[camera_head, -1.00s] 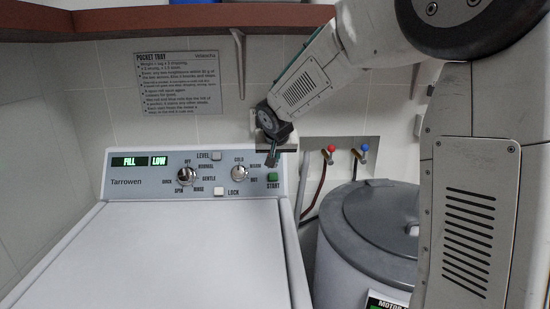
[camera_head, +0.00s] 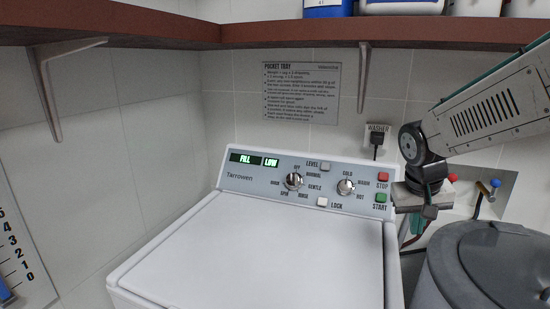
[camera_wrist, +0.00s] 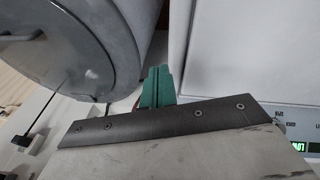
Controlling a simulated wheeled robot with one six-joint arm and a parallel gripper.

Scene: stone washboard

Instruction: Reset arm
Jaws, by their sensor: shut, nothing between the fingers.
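My gripper (camera_head: 430,211) is shut and empty. In the head view it hangs from my arm at the right end of the washer's control panel (camera_head: 262,178), close beside the green START button (camera_head: 381,198); I cannot tell whether it touches anything. In the wrist view its green closed fingers (camera_wrist: 157,88) point into the gap between the grey-lidded drum (camera_wrist: 70,50) and the white washer (camera_wrist: 240,60). The washer's display reads FILL and LOW. My arm comes in from the right edge of the head view.
A brown shelf (camera_head: 230,34) with containers on it runs above. The grey-lidded drum (camera_head: 490,260) stands right of the washer. Red- and blue-handled taps (camera_head: 492,187) are on the wall behind my gripper. The washer lid (camera_head: 260,250) is bare.

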